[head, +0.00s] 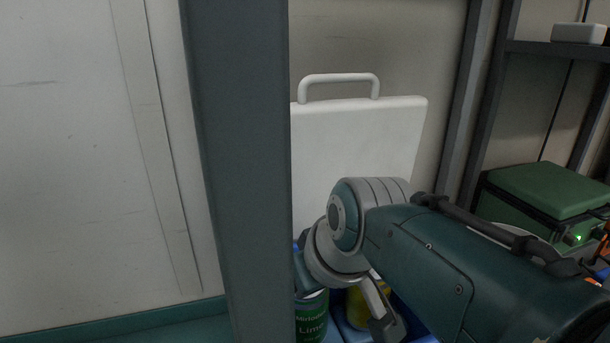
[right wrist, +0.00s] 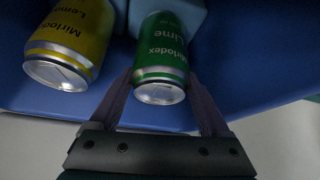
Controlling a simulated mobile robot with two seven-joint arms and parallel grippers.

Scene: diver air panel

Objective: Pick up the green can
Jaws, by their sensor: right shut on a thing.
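The green can (right wrist: 162,58), labelled "Mirlodex Lime", sits between the two fingers of my right gripper (right wrist: 162,84) in the right wrist view. The fingers are shut on its sides. In the head view the green can (head: 311,320) shows low in the picture, partly cut off by a grey post and the lower edge. My right arm comes in from the right and hides much of the area around it. My left gripper is not in view.
A yellow "Lemon" can (right wrist: 70,42) stands close beside the green can, on a blue surface (right wrist: 265,75). A grey post (head: 243,150) rises in front. A white board with a handle (head: 370,130) stands behind; a green case (head: 545,195) is at right.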

